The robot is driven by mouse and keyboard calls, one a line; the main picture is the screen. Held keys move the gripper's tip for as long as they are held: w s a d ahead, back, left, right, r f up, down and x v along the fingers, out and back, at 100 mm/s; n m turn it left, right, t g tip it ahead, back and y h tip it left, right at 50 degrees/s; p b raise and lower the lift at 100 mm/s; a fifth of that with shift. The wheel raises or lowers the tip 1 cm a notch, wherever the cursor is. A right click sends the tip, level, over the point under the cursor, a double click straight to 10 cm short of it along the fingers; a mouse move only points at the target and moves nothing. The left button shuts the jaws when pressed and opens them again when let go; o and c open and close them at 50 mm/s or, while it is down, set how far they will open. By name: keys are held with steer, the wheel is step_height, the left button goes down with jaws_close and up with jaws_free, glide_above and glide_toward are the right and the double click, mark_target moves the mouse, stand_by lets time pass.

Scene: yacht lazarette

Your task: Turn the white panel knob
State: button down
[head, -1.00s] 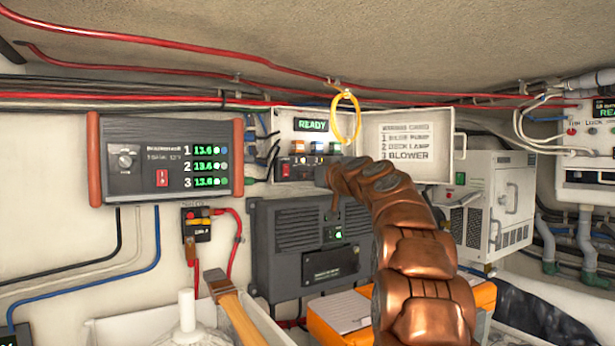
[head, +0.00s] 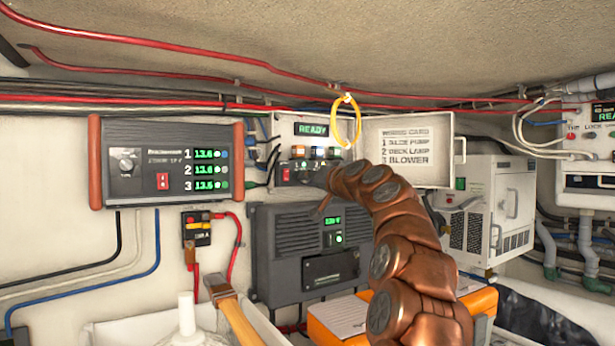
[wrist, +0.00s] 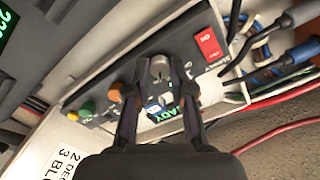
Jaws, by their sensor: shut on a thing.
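The knob (wrist: 159,68), pale grey-white, sits on the dark strip of the open panel box in the wrist view. My gripper (wrist: 158,72) is shut on it, one finger on each side. The fingers cover part of the strip around it. In the head view my gripper (head: 322,180) reaches the lower right of the panel box (head: 285,130), and my wrist hides the knob. The box's READY display (head: 312,129) is lit green.
A red rocker switch (wrist: 209,43) and coloured buttons (wrist: 88,110) sit close to the fingers. A yellow loop (head: 346,122) hangs above my wrist. The open wiring card door (head: 408,150) is at right. A grey unit (head: 290,262) is below.

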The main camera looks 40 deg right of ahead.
steer(key=shift+r+m+p, duration=0.2)
steer(key=shift+m+p, duration=0.35)
steer(key=shift+m, duration=0.65)
steer(key=shift+s+d, duration=0.1)
steer(key=c, duration=1.1)
jaws_free()
steer(key=shift+f, duration=0.1)
steer(key=shift+c, duration=0.2)
steer(key=shift+o, duration=0.6)
steer(key=s, duration=1.2)
steer(key=shift+a, duration=0.4)
